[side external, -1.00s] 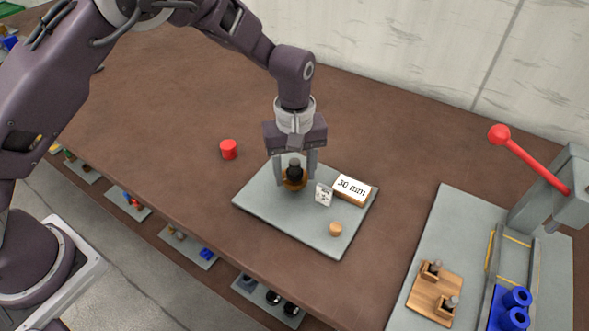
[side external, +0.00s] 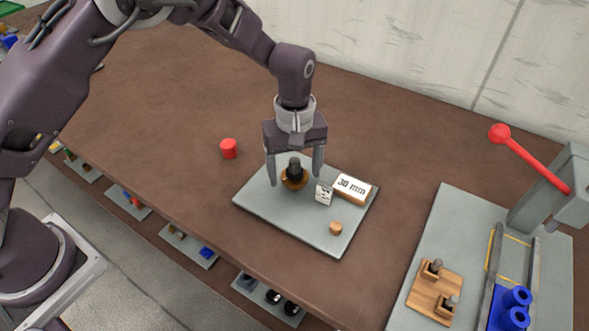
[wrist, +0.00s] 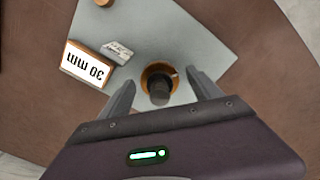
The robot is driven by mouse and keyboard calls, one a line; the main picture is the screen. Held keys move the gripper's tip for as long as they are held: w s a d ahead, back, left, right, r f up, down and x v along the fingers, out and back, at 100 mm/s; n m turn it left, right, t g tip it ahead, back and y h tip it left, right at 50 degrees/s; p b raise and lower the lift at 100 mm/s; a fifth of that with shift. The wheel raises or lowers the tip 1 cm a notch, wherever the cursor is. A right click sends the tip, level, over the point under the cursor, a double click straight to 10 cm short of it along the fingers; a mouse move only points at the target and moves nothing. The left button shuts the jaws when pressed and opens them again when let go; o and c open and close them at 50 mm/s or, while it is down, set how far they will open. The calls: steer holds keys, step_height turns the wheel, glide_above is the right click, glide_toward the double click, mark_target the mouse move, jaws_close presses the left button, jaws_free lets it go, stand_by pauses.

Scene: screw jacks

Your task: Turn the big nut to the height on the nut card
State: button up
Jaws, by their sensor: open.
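The big nut (side external: 294,179) is an orange-brown ring around a dark upright post (side external: 295,166) on a grey plate (side external: 270,207). It also shows in the wrist view (wrist: 147,74), with the dark post (wrist: 159,92) in front of it. My gripper (side external: 295,181) is open, pointing down, with one finger on each side of the nut and apart from it. In the wrist view my gripper (wrist: 160,88) has its two fingers spread either side of the post. The nut card (side external: 352,187) reads "30 mm" and leans on a wooden block.
A small white marked card (side external: 324,194) stands between the nut and the nut card. A small wooden knob (side external: 335,228) is near the plate's front corner. A red cylinder (side external: 229,149) stands left of the plate. At right is a press with a red lever (side external: 530,160).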

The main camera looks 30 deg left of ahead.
step_height(320, 180, up, 6)
steer(key=shift+r, duration=0.45)
steer(key=shift+a+r, duration=0.1)
steer(key=shift+r, duration=0.15)
steer(key=s+a+r+m+t+h, duration=0.1)
steer(key=s+a+r+m, duration=0.1)
steer(key=s+a+r, duration=0.5)
steer(key=s+a+r+m+t+h, duration=0.1)
steer(key=s+a+r+m, duration=0.1)
steer(key=s+r, duration=0.5)
steer(key=s+a+r+m+t+y, duration=0.2)
steer(key=s+a+m, duration=0.3)
steer(key=s, duration=0.8)
steer(key=shift+s+a+t, duration=0.15)
steer(key=shift+a+t, duration=0.45)
steer(key=shift+t, duration=0.2)
